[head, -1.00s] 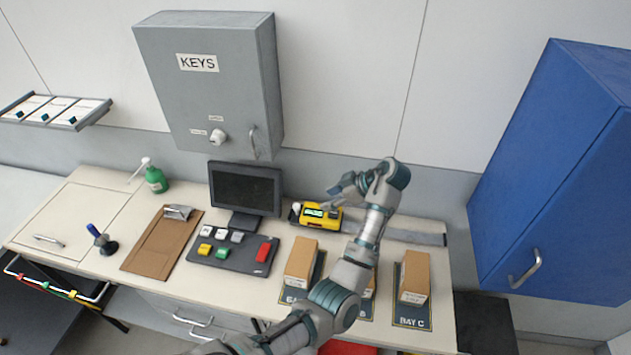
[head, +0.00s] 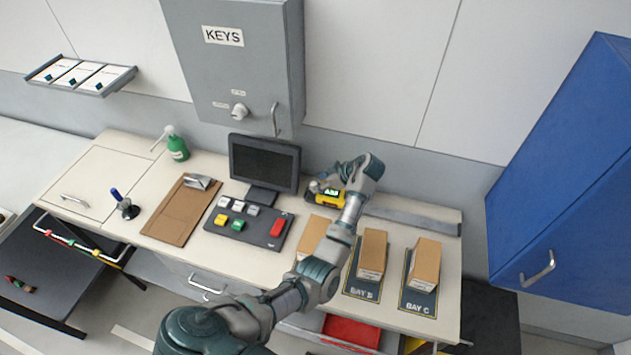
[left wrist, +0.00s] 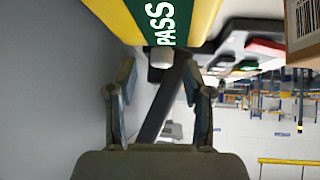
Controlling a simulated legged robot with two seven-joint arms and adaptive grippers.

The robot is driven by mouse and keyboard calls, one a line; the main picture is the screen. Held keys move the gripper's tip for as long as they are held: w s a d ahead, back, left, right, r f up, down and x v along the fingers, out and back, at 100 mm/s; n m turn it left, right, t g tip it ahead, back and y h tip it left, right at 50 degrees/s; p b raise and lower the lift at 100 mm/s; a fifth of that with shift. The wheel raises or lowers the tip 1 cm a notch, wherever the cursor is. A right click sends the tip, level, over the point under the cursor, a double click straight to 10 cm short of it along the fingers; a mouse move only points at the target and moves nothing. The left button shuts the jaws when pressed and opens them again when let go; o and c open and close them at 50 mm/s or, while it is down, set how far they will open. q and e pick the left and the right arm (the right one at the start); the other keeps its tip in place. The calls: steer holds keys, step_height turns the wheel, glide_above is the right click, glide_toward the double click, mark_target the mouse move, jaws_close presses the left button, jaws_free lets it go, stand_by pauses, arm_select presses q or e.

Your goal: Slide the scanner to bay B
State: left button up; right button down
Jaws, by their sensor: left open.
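The yellow scanner (head: 323,200) with a green display sits at the back of the bench, at the left end of a grey rail (head: 415,219). My left gripper (head: 322,184) is at the scanner's left end and partly covers it in the head view. In the left wrist view the scanner (left wrist: 205,14) shows "PASS", and a pale knob (left wrist: 160,57) lies just beyond and between the open fingertips (left wrist: 158,80). Contact cannot be told. The bay B mat (head: 362,286) bears a cardboard box (head: 372,254). My right gripper is not in view.
Another box (head: 425,263) stands on the bay C mat (head: 418,298). A third box (head: 312,238) is partly behind my left arm. A monitor (head: 264,163) and a button panel (head: 249,226) stand left of the scanner. A blue cabinet (head: 565,180) hangs at right.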

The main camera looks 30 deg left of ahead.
arm_select(q)
steer(key=shift+x, duration=1.15)
steer(key=shift+d+f, duration=0.1)
jaws_close()
